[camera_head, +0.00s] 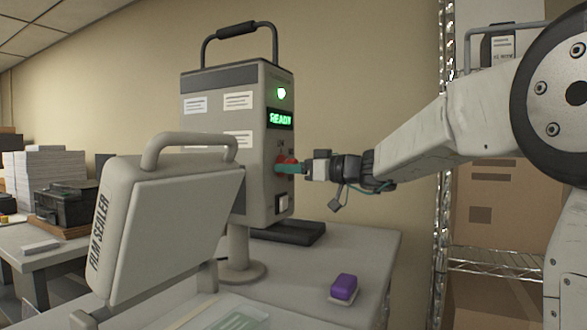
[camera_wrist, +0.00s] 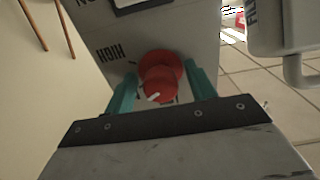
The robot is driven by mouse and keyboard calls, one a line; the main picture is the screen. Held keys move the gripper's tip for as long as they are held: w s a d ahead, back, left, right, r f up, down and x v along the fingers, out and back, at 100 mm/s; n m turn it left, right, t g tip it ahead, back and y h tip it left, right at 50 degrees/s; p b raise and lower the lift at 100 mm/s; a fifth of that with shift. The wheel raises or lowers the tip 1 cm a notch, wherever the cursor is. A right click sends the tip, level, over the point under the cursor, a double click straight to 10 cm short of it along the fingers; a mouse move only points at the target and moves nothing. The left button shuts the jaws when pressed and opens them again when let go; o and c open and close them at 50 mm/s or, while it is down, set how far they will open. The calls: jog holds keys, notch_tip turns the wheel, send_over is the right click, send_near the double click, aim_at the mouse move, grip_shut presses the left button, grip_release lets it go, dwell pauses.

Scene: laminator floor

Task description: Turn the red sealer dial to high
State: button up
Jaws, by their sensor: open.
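The red sealer dial (camera_head: 287,164) is on the front panel of the grey film sealer (camera_head: 210,118), below the green READY display (camera_head: 280,119). In the wrist view the red dial (camera_wrist: 160,82) has a white pointer mark on its lower left part. The word HIGH (camera_wrist: 109,53) is printed upside down on the panel to its upper left. My gripper (camera_head: 291,168) is at the dial. In the wrist view its teal fingers (camera_wrist: 162,88) stand open on either side of the dial; I cannot tell whether they touch it.
A purple block (camera_head: 343,287) lies on the grey table (camera_head: 372,250) below my arm. The sealer's lid with its handle (camera_head: 165,220) stands raised at front left. A wire shelf with boxes (camera_head: 490,265) stands at right. A stack of paper (camera_head: 45,175) is at far left.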

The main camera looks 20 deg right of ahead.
jog(key=c, duration=1)
jog(key=shift+m, duration=0.3)
jog(key=m, duration=1.1)
jog(key=shift+m, duration=0.3)
jog(key=o, duration=1)
